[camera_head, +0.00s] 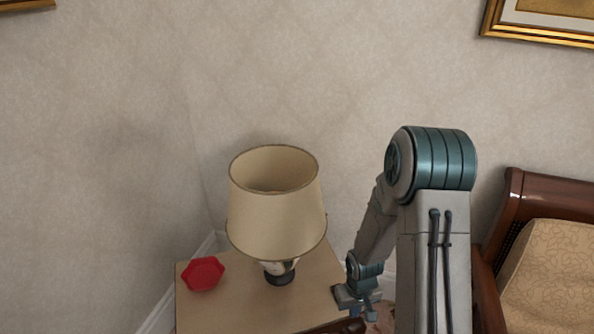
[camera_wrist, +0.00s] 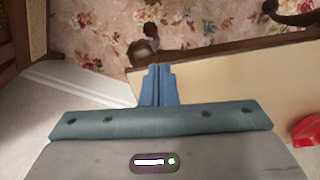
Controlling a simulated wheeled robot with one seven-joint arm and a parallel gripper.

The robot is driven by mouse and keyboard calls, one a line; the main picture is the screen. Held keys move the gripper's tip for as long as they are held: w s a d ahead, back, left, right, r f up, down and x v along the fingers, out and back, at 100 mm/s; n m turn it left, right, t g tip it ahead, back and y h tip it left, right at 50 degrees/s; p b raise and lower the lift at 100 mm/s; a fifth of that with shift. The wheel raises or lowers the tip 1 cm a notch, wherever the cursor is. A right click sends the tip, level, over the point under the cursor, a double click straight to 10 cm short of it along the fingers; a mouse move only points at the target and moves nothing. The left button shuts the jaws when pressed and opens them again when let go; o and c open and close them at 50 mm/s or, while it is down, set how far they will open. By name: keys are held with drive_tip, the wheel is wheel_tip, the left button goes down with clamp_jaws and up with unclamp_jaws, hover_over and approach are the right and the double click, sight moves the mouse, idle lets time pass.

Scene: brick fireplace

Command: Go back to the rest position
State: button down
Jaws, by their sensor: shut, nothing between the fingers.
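My gripper (camera_head: 352,298) is at the right edge of a small light-wood table (camera_head: 231,306), low in the head view and partly behind my arm. In the wrist view, the two blue fingers of my gripper (camera_wrist: 158,70) are together with nothing between them. They point toward the table's edge, with the flowered carpet (camera_wrist: 100,30) beyond and below. My arm is bent, with its elbow raised at the right of the head view.
A lamp (camera_head: 277,205) with a beige shade and a red dish (camera_head: 203,274) stand on the table. Part of the red dish shows at the right of the wrist view (camera_wrist: 307,130). A wooden chair or sofa (camera_head: 550,260) stands at right. The wall is close behind.

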drive_tip(key=s+r+m+t+p, duration=0.1)
drive_tip(key=s+r+p, duration=0.25)
drive_tip(key=r, duration=1.25)
drive_tip(key=s+r+m+t+p, duration=0.1)
drive_tip(key=s+r+p, duration=0.3)
drive_tip(key=r, duration=1.2)
drive_tip(key=s+r+p, duration=0.3)
drive_tip(key=s+r, duration=0.3)
drive_tip(key=r, duration=0.3)
drive_tip(key=shift+s+a+t, duration=0.25)
drive_tip(key=shift+a+t, duration=0.05)
drive_tip(key=shift+a, duration=0.1)
